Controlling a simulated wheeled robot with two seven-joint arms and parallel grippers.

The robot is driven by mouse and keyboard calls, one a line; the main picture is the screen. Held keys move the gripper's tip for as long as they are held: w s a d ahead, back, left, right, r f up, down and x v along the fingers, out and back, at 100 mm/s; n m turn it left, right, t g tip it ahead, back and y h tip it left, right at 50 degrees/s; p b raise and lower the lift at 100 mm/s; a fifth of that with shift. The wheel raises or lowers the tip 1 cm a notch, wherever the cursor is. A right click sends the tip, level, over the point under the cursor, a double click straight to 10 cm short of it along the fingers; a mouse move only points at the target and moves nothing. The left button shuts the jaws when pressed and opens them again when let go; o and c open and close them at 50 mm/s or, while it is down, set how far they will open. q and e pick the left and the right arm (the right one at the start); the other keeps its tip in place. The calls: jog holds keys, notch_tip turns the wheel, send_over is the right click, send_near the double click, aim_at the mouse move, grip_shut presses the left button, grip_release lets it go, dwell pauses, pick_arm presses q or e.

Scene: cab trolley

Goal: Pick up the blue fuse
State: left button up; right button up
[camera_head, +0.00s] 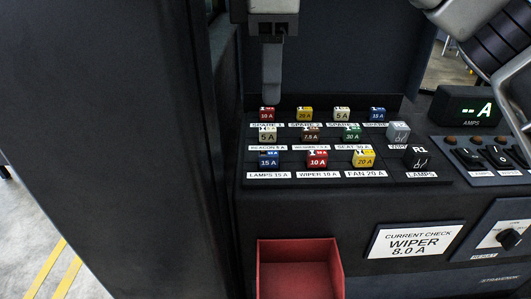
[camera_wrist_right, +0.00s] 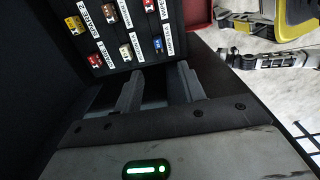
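Two blue fuses show on the black fuse panel (camera_head: 420,178). One blue fuse (camera_head: 268,158), marked 15 A, sits upright in the front row at the left, above the label LAMPS 15A. It also shows in the wrist view (camera_wrist_right: 158,45). The other blue fuse (camera_head: 378,114) is at the right end of the back row. My right gripper (camera_head: 271,98) points down behind the back row at the left, close to the red spare fuse (camera_head: 267,114). In the wrist view its two fingers (camera_wrist_right: 160,72) are apart with nothing between them. My left gripper is not in view.
Yellow, white, brown, green and red fuses stand close around the blue ones. Two relays (camera_head: 398,132) stand at the panel's right. A red open bin (camera_head: 298,243) is below the panel. A display (camera_head: 468,108) and switches are at the right. A dark wall (camera_head: 130,130) rises at the left.

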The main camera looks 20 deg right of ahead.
send_over(269, 153)
jog(key=f, duration=0.6)
jog(key=shift+s+f+b, duration=0.2)
jog(key=shift+f+b, duration=0.1)
jog(key=shift+f, duration=0.1)
jog(key=shift+w+f+p, duration=0.2)
jog(key=shift+f+p, duration=0.15)
jog(key=shift+f, duration=2.3)
grip_shut()
